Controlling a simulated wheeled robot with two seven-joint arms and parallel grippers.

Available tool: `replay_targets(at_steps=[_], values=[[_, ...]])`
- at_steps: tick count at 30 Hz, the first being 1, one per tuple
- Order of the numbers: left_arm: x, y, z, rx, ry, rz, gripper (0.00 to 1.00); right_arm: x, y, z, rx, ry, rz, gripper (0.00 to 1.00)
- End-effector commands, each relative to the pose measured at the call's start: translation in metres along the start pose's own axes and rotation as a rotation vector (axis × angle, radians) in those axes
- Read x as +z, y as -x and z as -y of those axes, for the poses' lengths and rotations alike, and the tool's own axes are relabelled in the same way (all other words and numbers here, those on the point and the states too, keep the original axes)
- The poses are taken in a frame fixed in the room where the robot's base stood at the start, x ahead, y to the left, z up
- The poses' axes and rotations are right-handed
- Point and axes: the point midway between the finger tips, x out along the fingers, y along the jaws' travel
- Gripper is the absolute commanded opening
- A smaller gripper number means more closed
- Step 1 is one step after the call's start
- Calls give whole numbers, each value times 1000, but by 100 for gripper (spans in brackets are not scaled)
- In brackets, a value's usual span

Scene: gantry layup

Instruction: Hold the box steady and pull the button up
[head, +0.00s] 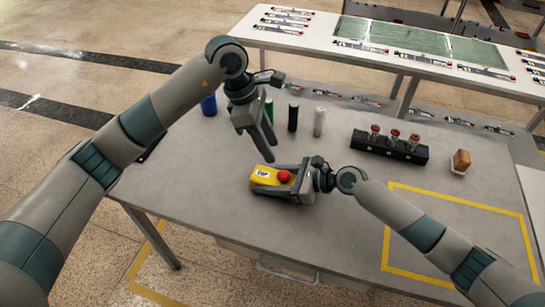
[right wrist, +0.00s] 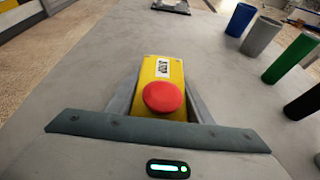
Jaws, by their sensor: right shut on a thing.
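The yellow box (head: 262,178) with a red mushroom button (head: 284,176) lies on the grey table near its front edge. My right gripper (head: 268,179) is shut on the box, coming from the right with one finger along each side. In the right wrist view the box (right wrist: 160,70) sits between the fingers, its label on the far part and the red button (right wrist: 163,97) nearer me. My left gripper (head: 271,150) points down above the table, behind and above the box. Its fingers look slightly apart and empty, and it does not touch the button.
A black rack (head: 388,149) with red-topped pieces and an orange-brown block (head: 462,160) are to the right. Yellow tape (head: 460,199) marks a bare area at front right.

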Motion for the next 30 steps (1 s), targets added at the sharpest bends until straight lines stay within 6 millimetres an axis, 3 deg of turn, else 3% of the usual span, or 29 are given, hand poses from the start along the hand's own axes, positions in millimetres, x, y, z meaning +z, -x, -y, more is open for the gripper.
replay_targets(at_steps=[21, 30], values=[[19, 10, 25, 219, 689, -77, 35, 0, 0, 0, -1, 0, 0, 19], [23, 12, 33, 288, 891, -58, 35, 0, 0, 0, 0, 0, 0, 19]])
